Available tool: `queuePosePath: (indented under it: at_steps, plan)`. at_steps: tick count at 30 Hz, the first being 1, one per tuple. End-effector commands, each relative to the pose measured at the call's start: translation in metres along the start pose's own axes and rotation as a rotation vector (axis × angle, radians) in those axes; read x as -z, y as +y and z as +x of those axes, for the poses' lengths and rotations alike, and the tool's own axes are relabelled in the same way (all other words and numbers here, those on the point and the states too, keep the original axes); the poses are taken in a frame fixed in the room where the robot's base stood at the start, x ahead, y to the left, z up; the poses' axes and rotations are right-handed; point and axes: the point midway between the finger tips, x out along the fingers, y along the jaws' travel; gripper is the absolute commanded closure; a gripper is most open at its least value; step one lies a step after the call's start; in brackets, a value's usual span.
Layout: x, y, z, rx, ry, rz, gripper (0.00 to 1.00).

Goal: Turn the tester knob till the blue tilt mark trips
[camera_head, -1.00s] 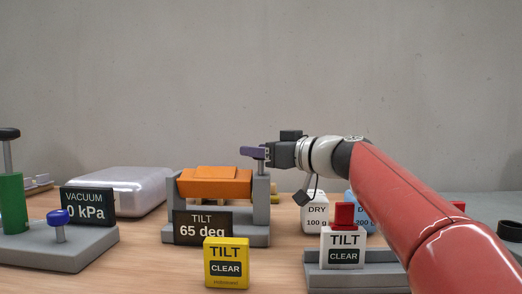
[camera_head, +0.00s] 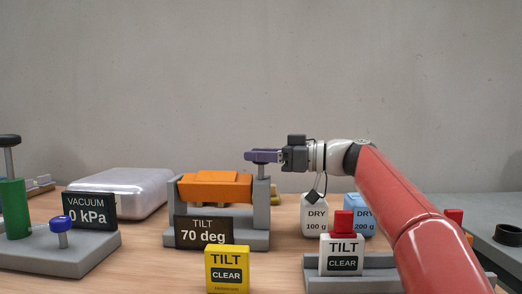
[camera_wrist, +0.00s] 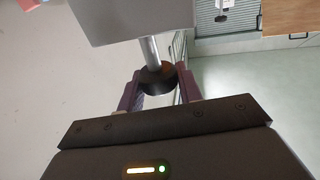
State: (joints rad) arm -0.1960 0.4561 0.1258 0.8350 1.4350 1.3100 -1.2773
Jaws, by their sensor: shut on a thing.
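The tilt tester (camera_head: 262,235) is a grey stand holding an orange block (camera_head: 215,187), and its display (camera_head: 203,233) reads TILT 70 deg. My gripper (camera_head: 262,156) is at the top of the tester's right post, its purple fingers shut on the knob. In the wrist view, the dark round knob (camera_wrist: 156,79) on a metal shaft sits between the fingers (camera_wrist: 157,88). A yellow tilt mark (camera_head: 228,258) and a white, red-topped one (camera_head: 342,246) both read TILT CLEAR. No blue mark reading TILT shows.
A vacuum tester (camera_head: 75,250) reading 0 kPa stands at left, with a silver case (camera_head: 125,188) behind. A grey tray (camera_head: 320,284) lies at front right.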

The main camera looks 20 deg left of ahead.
Motion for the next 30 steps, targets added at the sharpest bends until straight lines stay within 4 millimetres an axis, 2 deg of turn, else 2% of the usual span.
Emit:
queuePosePath:
  at_steps: [5,6,11,22,30]
  plan:
    - [0.0008,-0.0001,-0.0001,-0.003,0.003,-0.001,0.88]
    - [0.0009,-0.0001,-0.0001,-0.003,0.003,-0.002,0.63]
    - [0.0006,-0.0001,-0.0001,-0.003,0.002,-0.001,0.45]
    - [-0.0018,-0.0009,0.0012,-0.034,-0.001,-0.002,0.45]
    - [-0.0009,-0.0034,0.0031,-0.256,0.0,-0.001,0.45]
